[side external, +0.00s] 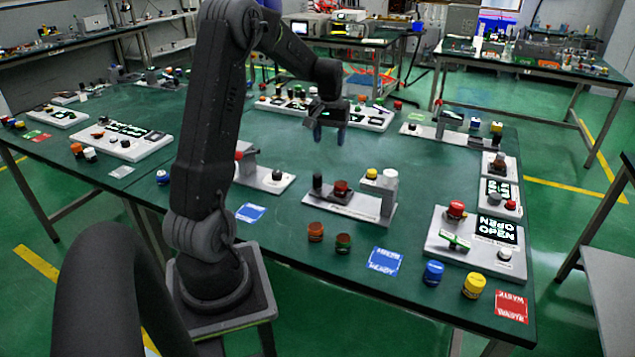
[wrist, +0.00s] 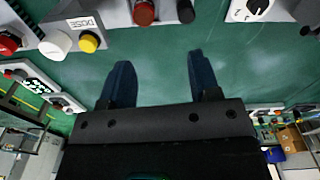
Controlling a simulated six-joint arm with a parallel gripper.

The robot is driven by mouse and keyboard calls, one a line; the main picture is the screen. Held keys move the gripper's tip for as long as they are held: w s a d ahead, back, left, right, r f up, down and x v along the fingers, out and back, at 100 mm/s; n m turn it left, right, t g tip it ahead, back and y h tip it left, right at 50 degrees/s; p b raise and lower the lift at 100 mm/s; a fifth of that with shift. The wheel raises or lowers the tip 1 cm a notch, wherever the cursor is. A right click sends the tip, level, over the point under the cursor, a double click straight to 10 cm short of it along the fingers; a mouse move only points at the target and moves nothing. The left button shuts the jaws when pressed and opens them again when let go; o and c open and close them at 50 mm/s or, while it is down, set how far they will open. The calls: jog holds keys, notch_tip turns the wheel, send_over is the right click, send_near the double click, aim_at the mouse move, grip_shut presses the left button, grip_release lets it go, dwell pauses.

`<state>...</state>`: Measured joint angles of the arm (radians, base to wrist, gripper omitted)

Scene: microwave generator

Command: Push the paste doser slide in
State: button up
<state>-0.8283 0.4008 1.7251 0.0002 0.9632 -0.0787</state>
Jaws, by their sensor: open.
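The paste doser seems to be the light grey unit (side external: 350,208) at the middle front of the table. It carries a yellow button (side external: 371,174), a white cylinder (side external: 390,179), a red-brown part and a black post. I cannot tell which part is the slide. In the wrist view, a block marked DOSE (wrist: 84,22) shows at the top left with the yellow button (wrist: 89,42) and white cylinder (wrist: 56,43). My gripper (side external: 329,134) is open and empty above the table, behind the unit in the side view. Its two dark fingers (wrist: 159,60) are apart, touching nothing.
A panel with an OPEN display (side external: 496,229) and a red button stands at the right. A grey unit (side external: 265,178) stands left of the doser. Brown, blue and yellow jars (side external: 473,285) line the front edge. Bare green tabletop (side external: 285,140) lies around my gripper.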

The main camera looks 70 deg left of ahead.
jog(key=n, duration=0.1)
send_over(318, 175)
notch_tip(318, 175, down, 4)
notch_tip(318, 175, down, 13)
jog(key=shift+a+f, duration=0.15)
jog(key=shift+f, duration=0.05)
jog(key=shift+c, duration=0.2)
grip_shut()
dwell(0.3)
